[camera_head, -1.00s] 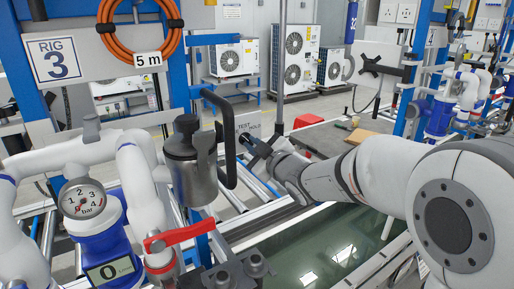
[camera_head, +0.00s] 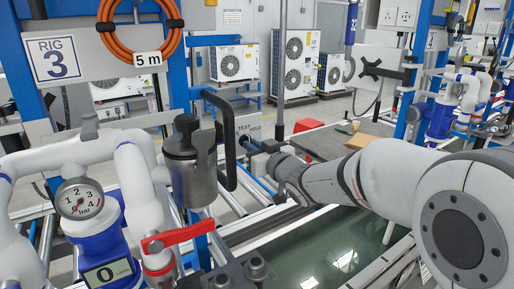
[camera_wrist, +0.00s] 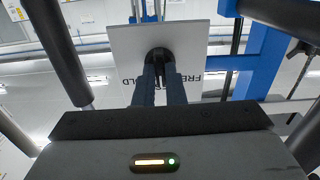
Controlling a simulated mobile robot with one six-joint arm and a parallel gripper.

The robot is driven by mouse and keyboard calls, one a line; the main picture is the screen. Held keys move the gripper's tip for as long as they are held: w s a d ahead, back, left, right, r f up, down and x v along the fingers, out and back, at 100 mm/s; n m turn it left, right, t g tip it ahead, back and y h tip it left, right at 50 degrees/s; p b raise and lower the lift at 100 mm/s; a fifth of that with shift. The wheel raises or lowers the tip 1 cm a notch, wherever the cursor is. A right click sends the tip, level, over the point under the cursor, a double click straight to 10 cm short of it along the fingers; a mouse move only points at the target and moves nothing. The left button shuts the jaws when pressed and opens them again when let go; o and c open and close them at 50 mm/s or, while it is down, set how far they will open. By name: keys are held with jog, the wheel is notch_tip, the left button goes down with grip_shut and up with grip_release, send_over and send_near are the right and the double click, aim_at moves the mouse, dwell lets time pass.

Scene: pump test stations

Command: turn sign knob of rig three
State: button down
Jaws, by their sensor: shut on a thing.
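The sign is a pale grey plate (camera_wrist: 195,40) with dark lettering, upside down in the wrist view and partly covered by my fingers. Parts reading "FRE" and "OLD" show. A round black knob (camera_wrist: 158,54) sits at the plate's middle. My gripper (camera_wrist: 160,68) is shut on it, one dark finger on each side. In the head view my gripper (camera_head: 262,158) reaches the plate from the right, and the knob is hidden there.
A dark curved handle (camera_head: 229,140) and grey canister (camera_head: 190,165) stand close left of my gripper. A red lever valve (camera_head: 178,237) and pressure gauge (camera_head: 80,199) are at front left. The "RIG 3" label (camera_head: 58,58) hangs upper left. A water tank (camera_head: 320,250) lies below my arm.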

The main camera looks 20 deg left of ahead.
jog(key=shift+r, duration=0.35)
jog(key=c, duration=1.6)
grip_release()
jog(key=shift+a+f, duration=0.15)
jog(key=shift+f, duration=0.05)
jog(key=shift+o, duration=0.5)
jog(key=shift+f, duration=0.1)
jog(key=b+v, duration=0.2)
jog(key=v, duration=0.6)
jog(key=shift+w, duration=0.15)
